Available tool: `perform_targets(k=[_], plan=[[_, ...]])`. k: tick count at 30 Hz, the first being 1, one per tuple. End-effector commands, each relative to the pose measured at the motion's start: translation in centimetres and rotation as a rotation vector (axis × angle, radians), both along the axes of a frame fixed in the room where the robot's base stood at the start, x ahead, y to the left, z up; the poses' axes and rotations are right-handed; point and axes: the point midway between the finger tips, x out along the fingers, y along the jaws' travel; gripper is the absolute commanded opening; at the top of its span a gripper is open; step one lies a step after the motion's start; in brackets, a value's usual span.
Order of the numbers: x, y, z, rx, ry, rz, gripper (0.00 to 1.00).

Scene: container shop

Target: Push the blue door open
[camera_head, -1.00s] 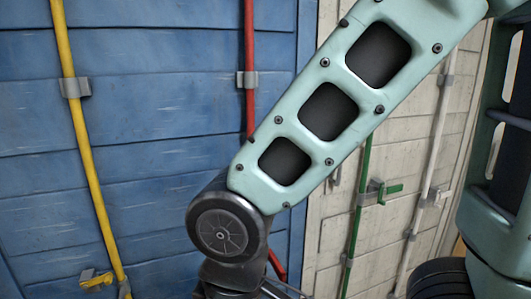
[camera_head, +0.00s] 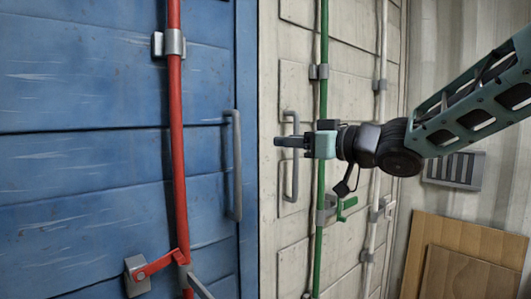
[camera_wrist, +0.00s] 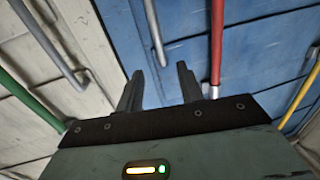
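The blue door (camera_head: 90,95) fills the left of the head view, with its right edge against the white door and no visible gap. It carries a vertical grey handle (camera_head: 236,165) near that edge and a red rod (camera_head: 175,120) with a red lever (camera_head: 155,264) low down. My gripper (camera_head: 279,142) reaches in from the right, in front of the white door, pointing left towards the blue door. In the wrist view my gripper (camera_wrist: 160,70) has its fingers apart with nothing between them. The blue door (camera_wrist: 265,40) and its handle (camera_wrist: 155,35) lie beyond the fingertips.
The white door (camera_head: 298,75) stands to the right, with a grey handle (camera_head: 284,180), a green rod (camera_head: 323,45) and a green lever (camera_head: 347,204). Wooden panels (camera_head: 460,280) lean at the lower right. The space before the blue door looks clear.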

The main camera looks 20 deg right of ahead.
Motion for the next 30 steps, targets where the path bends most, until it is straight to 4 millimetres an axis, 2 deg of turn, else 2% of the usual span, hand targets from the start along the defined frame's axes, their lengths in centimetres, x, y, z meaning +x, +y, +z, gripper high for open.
perform_targets(k=[4,8,24,30], plan=[[0.3,0.0,0.2,0.006,-0.014,0.013,0.37],[1.9,0.9,0.3,0.005,-0.011,0.013,0.37],[11.4,6.2,0.4,0.003,-0.010,0.012,0.37],[13.9,7.6,0.4,0.004,-0.011,0.012,0.37]])
